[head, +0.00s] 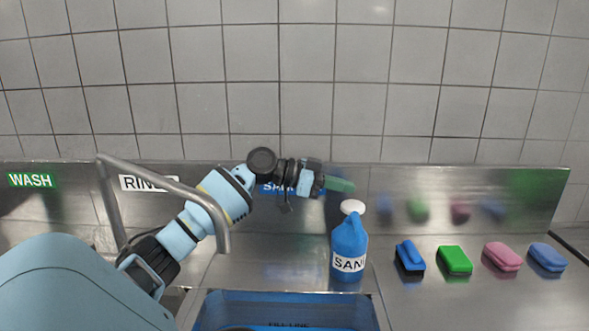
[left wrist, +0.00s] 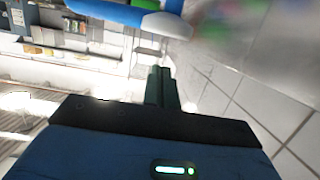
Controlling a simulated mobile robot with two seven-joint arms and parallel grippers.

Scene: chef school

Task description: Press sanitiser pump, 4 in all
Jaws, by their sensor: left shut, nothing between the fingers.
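The sanitiser bottle (head: 350,240) is blue with a label reading "SANI". It stands upright on the steel counter behind the blue-lined basin. Its white pump top (head: 352,206) faces up. My left gripper (head: 341,184) is shut and empty, with its greenish fingers pointing right, just above and slightly left of the pump top in the picture. A gap shows between them. In the left wrist view the shut fingers (left wrist: 161,88) point toward a white part (left wrist: 167,26) and a blue body (left wrist: 115,11) at the top edge. My right gripper is out of view.
A blue basin (head: 290,297) with a fill line lies in front of the bottle. A bent metal tap (head: 165,178) arches at the left, near my left arm. Blue, green and pink sponges (head: 454,260) lie on the counter to the right. A tiled wall and steel backsplash stand behind.

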